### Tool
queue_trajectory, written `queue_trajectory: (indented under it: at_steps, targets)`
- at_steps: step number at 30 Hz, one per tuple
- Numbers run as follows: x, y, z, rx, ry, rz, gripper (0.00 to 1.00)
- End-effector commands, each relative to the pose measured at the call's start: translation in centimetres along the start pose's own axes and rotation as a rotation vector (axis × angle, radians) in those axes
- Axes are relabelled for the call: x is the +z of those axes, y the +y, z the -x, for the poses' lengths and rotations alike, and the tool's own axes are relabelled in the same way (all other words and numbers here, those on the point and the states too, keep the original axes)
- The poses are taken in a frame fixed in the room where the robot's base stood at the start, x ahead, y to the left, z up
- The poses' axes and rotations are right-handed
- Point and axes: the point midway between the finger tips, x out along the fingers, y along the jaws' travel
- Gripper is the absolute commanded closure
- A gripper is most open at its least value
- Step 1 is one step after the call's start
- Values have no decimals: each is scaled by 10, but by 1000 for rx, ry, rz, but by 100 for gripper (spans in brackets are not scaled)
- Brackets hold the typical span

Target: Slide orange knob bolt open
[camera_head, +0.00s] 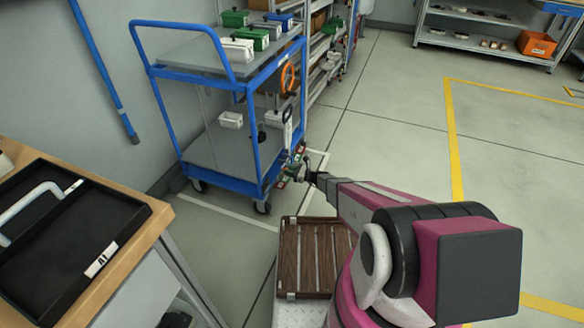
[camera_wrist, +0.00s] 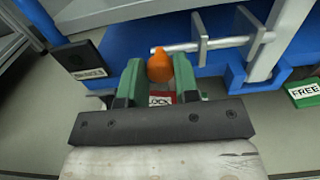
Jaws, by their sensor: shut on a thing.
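The orange knob (camera_wrist: 160,66) of the bolt sits between my gripper's green fingers (camera_wrist: 160,88) in the wrist view, and the jaws are shut on it. The silver bolt rod (camera_wrist: 228,42) runs from the knob to the right through upright metal brackets (camera_wrist: 200,38) on the blue cart frame. A red label reading LOCK (camera_wrist: 160,99) shows just below the knob, partly covered by my gripper. A green label reading FREE (camera_wrist: 305,92) is at the far right. In the head view my gripper (camera_head: 290,167) is at the cart's lower right corner; the knob is too small to tell there.
The blue cart (camera_head: 222,180) carries several boxes and stands by the wall. A dark label plate (camera_wrist: 85,61) is left of my gripper. A slatted wooden piece (camera_head: 315,260) lies in front. A workbench (camera_head: 150,232) with a black tray is at left. Floor at right is clear.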

Motion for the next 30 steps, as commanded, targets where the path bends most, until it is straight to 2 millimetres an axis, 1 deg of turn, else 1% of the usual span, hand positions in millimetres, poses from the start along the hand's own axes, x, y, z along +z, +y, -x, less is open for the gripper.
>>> queue_trajectory:
  at_steps: [1, 2, 10, 11, 12, 13, 23, 26, 30]
  targets:
    - [1, 9, 1, 1, 1, -1, 100]
    - [1, 11, 1, 1, 1, -1, 100]
    - [0, 13, 1, 6, 1, 0, 100]
    - [0, 13, 1, 6, 1, 0, 61]
    - [0, 13, 1, 6, 1, 0, 48]
    - [0, 13, 1, 5, 1, 0, 46]
    - [0, 11, 1, 2, 1, 0, 46]
    - [0, 10, 5, 1, 1, 0, 46]
    - [0, 10, 14, 3, 0, 0, 46]
